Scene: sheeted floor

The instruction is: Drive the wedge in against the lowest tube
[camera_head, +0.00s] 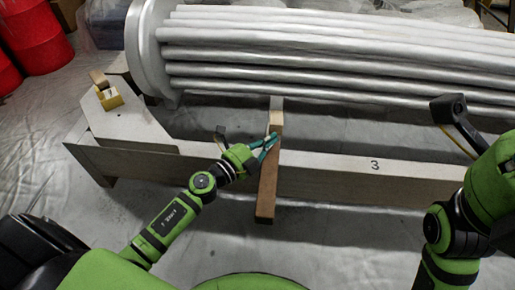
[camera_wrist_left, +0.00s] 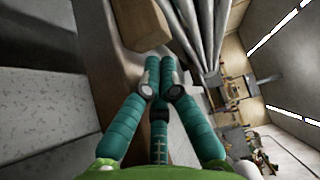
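The bundle of grey tubes (camera_head: 330,50) runs across the back, its lowest tube (camera_head: 350,97) nearest the beam. A pale wooden piece (camera_head: 276,116), possibly the wedge, sits below the lowest tube, in line with a brown wooden bar (camera_head: 267,195). Whether it touches the tube is unclear. My left gripper (camera_head: 271,143) has its teal fingers at these pieces. In the left wrist view, the fingertips (camera_wrist_left: 160,85) converge beside brown wood (camera_wrist_left: 122,75), with a block (camera_wrist_left: 145,22) beyond; their grip is unclear.
A long pale beam (camera_head: 345,168) marked 3 crosses below the tubes. A pale wooden support (camera_head: 125,118) with a small yellow block (camera_head: 109,98) stands at left. A black-headed object (camera_head: 453,112) is near my right arm. Red drums (camera_head: 38,38) stand back left.

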